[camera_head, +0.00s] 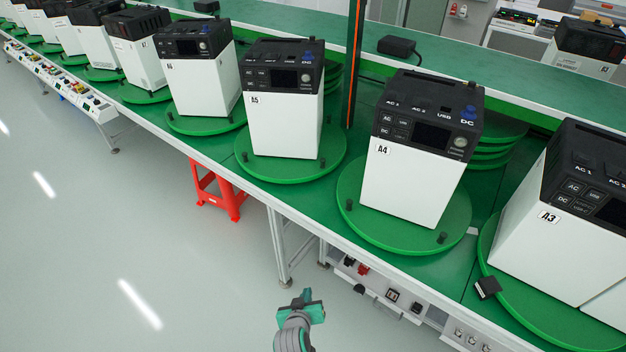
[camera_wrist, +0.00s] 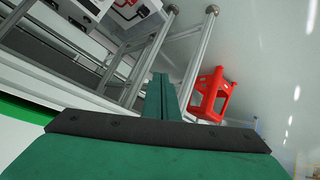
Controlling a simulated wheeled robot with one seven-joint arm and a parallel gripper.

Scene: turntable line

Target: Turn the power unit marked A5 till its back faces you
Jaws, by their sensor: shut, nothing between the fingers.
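The power unit marked A5 (camera_head: 283,118) is a white box with a black top. It stands upright on a round green turntable (camera_head: 253,171) with small dark pegs, and its control panel and A5 label face me in the head view. My gripper (camera_head: 307,296) is low in front of the bench, below and apart from A5. Its teal fingers are shut and empty, and they also show in the wrist view (camera_wrist: 160,97). A5 is not visible in the wrist view; its back is hidden.
Unit A4 (camera_head: 411,180) stands on its turntable right of A5, and unit A6 (camera_head: 200,80) on the left. A3 (camera_head: 575,215) is at the far right. A dark post (camera_head: 354,65) rises behind A5. A red stool (camera_head: 219,190) stands under the bench edge. The floor in front is clear.

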